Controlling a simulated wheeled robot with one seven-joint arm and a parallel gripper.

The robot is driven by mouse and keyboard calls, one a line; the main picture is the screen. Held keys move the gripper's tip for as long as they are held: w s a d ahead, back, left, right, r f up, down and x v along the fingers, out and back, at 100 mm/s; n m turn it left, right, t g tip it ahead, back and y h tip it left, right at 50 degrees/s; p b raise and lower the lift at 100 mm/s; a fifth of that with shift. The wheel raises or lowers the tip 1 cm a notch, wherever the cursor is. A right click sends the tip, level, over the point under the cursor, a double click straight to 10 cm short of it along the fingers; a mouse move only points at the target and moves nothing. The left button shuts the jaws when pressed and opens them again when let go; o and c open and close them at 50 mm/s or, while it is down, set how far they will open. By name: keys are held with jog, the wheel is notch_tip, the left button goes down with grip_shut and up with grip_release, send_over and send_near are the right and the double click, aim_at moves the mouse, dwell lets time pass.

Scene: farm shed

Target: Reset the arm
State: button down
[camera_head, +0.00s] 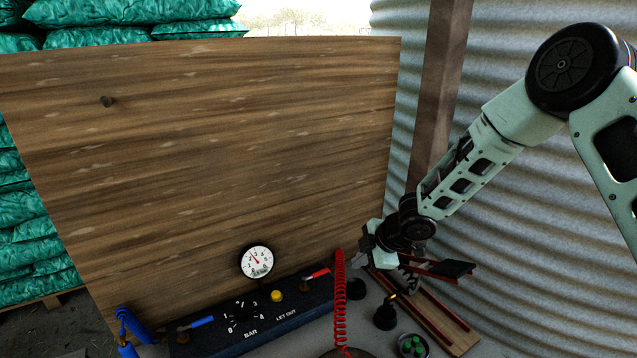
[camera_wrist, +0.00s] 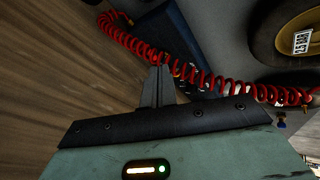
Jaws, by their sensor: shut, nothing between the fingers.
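My arm reaches in from the upper right in the head view, slanting down to the bench. My gripper (camera_head: 364,245) is at its lower end, just right of the red coiled hose (camera_head: 340,300) and near the wooden panel. In the wrist view my gripper's two fingers (camera_wrist: 160,74) lie together with nothing between them. The red coiled hose (camera_wrist: 190,72) passes behind the fingertips there; I cannot tell whether they touch it. The fingertips are hard to make out in the head view.
A dark blue control box (camera_head: 250,325) with a gauge (camera_head: 256,262) stands before the wooden panel (camera_head: 220,150). A black cylinder (camera_head: 385,317), a small dish (camera_head: 411,346) and a red-and-black device (camera_head: 440,268) are below or beside the arm. A corrugated wall (camera_head: 530,220) is behind.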

jog(key=s+a+r+m+g+h+b, duration=0.1)
jog(key=s+r+m+h, duration=0.15)
jog(key=s+r, duration=0.35)
jog(key=s+a+r+m+h+b, duration=0.1)
jog(key=s+a+r+m, duration=0.15)
jog(key=s+r, duration=0.4)
jog(key=s+d+r+m+g, duration=0.1)
jog(key=s+m, duration=0.2)
jog(key=s, duration=0.9)
jog(key=s+d+r+m+g+h+b, duration=0.1)
jog(key=s+d+m+g, duration=0.1)
jog(key=s, duration=1)
jog(key=shift+s+r+m+b, duration=0.2)
jog(key=shift+m+b, duration=0.1)
jog(key=shift+m, duration=0.4)
